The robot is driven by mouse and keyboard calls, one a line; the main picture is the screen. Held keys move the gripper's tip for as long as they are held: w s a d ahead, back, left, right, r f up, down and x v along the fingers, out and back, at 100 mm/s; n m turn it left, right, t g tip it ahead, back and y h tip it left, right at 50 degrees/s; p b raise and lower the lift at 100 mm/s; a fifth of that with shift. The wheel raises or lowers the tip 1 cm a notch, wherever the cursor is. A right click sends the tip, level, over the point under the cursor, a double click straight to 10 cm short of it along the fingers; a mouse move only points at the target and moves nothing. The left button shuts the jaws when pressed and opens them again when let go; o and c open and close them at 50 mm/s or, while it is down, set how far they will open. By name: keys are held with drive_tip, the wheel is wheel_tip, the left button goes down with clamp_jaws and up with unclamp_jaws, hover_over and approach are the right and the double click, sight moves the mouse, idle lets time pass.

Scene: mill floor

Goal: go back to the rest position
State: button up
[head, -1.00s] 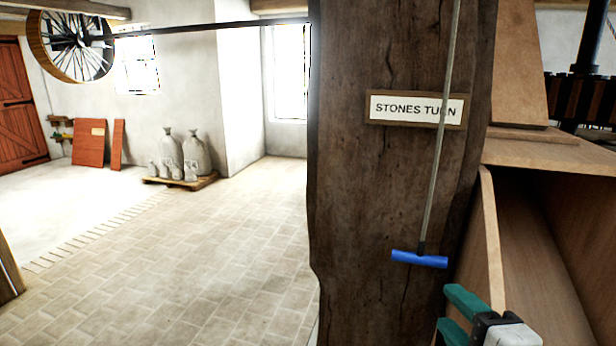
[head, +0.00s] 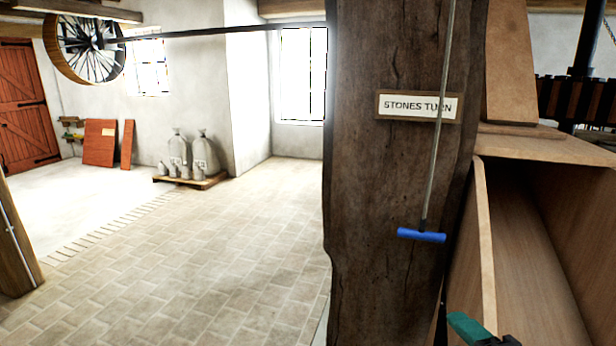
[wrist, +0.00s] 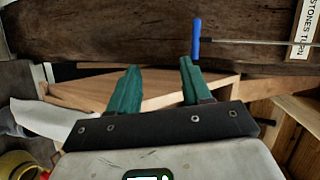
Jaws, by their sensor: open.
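My gripper (wrist: 158,88) shows in the wrist view with its two green fingers apart and nothing between them. In the head view only a green finger (head: 468,328) shows at the bottom edge, in front of the wooden chute; the rest is cut off. A blue T-handle (head: 421,235) hangs on a rod in front of the dark post, above and left of my finger and apart from it. The handle also shows in the wrist view (wrist: 196,38), beyond the right fingertip and not touched by it.
The thick wooden post (head: 385,190) bears a "STONES TURN" sign (head: 418,107). The wooden chute (head: 482,230) stands close on the right. Sacks on a pallet (head: 212,180) stand by the far wall. The tiled floor (head: 210,250) on the left is clear.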

drive_tip(key=s+d+f+n+g, duration=0.2)
drive_tip(key=s+f+n, duration=0.15)
drive_tip(key=f, duration=0.25)
drive_tip(key=s+d+f+n+g+h, duration=0.1)
drive_tip(key=s+f+n+g, duration=0.2)
drive_tip(key=f, duration=0.4)
drive_tip(key=s+d+f+n+g, duration=0.2)
drive_tip(key=s+f, duration=0.2)
drive_tip(key=f, duration=0.2)
drive_tip(key=s+f+n+g, duration=0.6)
drive_tip(key=s+f, duration=0.5)
drive_tip(key=s, duration=0.5)
drive_tip(key=shift+d+f+n+g, duration=0.2)
drive_tip(key=shift+d+n+g, duration=0.1)
drive_tip(key=shift+n, duration=0.45)
